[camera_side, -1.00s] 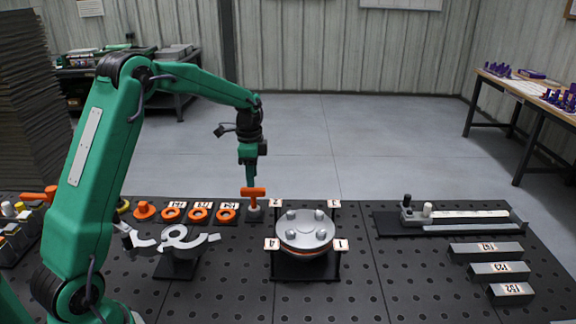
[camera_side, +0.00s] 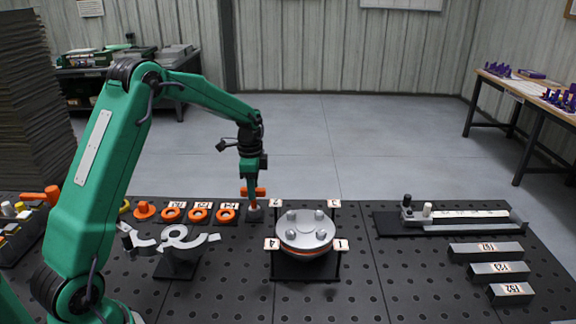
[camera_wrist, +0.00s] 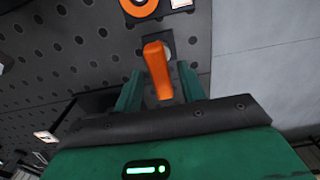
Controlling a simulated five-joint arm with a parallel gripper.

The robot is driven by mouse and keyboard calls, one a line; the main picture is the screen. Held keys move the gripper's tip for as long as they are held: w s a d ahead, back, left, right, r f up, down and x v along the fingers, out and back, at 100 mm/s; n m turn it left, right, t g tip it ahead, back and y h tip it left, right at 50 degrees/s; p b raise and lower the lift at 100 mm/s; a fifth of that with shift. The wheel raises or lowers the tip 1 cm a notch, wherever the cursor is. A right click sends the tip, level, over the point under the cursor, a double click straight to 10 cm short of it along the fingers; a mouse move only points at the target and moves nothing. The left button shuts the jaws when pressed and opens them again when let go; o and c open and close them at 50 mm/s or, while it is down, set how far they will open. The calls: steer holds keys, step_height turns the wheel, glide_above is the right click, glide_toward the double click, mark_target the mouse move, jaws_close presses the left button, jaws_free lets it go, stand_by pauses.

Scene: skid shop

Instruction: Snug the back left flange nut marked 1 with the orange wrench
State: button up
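The orange wrench (camera_side: 261,192) stands upright, its T-shaped handle on top, in a small grey holder (camera_side: 254,215) behind and left of the flange. My gripper (camera_side: 252,198) is lowered over the handle. In the wrist view the orange handle (camera_wrist: 158,68) lies between my two green fingers, with gaps beside it; my gripper is open. The round grey flange (camera_side: 305,232) with several nuts sits on a dark stand. The tag reading 1 (camera_side: 341,245) is at its front right in the side view, beside the front right nut (camera_side: 321,235). The back left tag (camera_side: 275,202) looks like 2.
Orange rings (camera_side: 199,215) with tags lie in a row left of the wrench. A grey curved part on a stand (camera_side: 176,258) is at front left. A long gauge fixture (camera_side: 455,216) and tagged grey bars (camera_side: 487,252) are at right. The perforated table between is clear.

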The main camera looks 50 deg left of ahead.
steer(key=shift+c, duration=0.2)
jaws_close()
steer(key=shift+r, duration=0.15)
steer(key=shift+r, duration=2.4)
steer(key=shift+r, duration=0.15)
